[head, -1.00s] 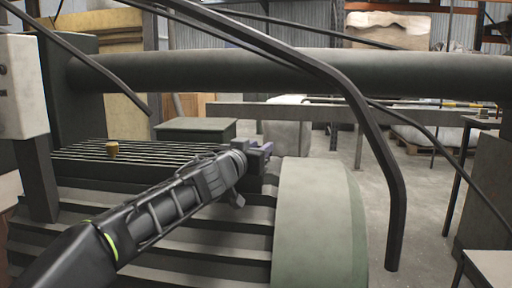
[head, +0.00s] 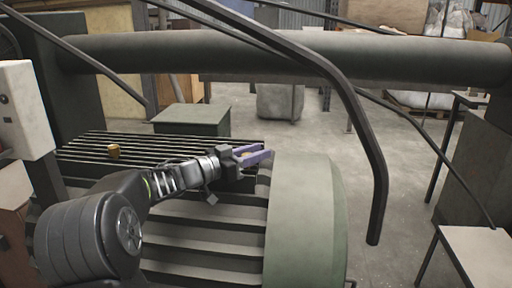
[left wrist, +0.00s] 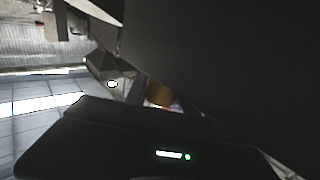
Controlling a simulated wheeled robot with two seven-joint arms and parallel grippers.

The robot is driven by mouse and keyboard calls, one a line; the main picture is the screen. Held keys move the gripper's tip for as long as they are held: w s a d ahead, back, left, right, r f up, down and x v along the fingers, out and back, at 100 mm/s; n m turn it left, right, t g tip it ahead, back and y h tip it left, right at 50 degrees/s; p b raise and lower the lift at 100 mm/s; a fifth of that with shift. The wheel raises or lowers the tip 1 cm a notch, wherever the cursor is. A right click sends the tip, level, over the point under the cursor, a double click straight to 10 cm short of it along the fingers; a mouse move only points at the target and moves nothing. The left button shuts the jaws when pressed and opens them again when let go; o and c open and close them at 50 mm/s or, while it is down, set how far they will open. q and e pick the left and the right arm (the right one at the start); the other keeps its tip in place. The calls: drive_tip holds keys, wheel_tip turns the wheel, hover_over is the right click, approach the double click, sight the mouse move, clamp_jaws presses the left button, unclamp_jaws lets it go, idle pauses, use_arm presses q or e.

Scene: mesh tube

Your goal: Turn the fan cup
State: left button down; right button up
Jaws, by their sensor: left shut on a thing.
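My left gripper (head: 256,156), with purple fingers, is at the right end of the ribbed machine's slats, close to the rounded green end cover (head: 305,215). Its fingers are around a small brass-coloured cup (left wrist: 158,93), which shows in the left wrist view, partly hidden by dark shapes. In the head view this held cup is too small to make out clearly. A similar small brass cup (head: 113,151) stands upright on the slats at the left, apart from the gripper. I cannot tell from its look alone which cup is the fan cup. My right gripper is not in view.
A thick dark pipe (head: 300,57) runs across above the machine. A bent dark bar (head: 370,150) hangs down in front, right of the gripper. A grey control box (head: 22,110) is at the left. A pale table (head: 480,250) stands at the lower right, with open floor behind.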

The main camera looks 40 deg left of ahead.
use_arm(q)
drive_tip(key=c, duration=1.1)
unclamp_jaws()
drive_tip(key=shift+o, duration=0.2)
drive_tip(key=shift+p+v, duration=0.7)
drive_tip(key=shift+v, duration=3.2)
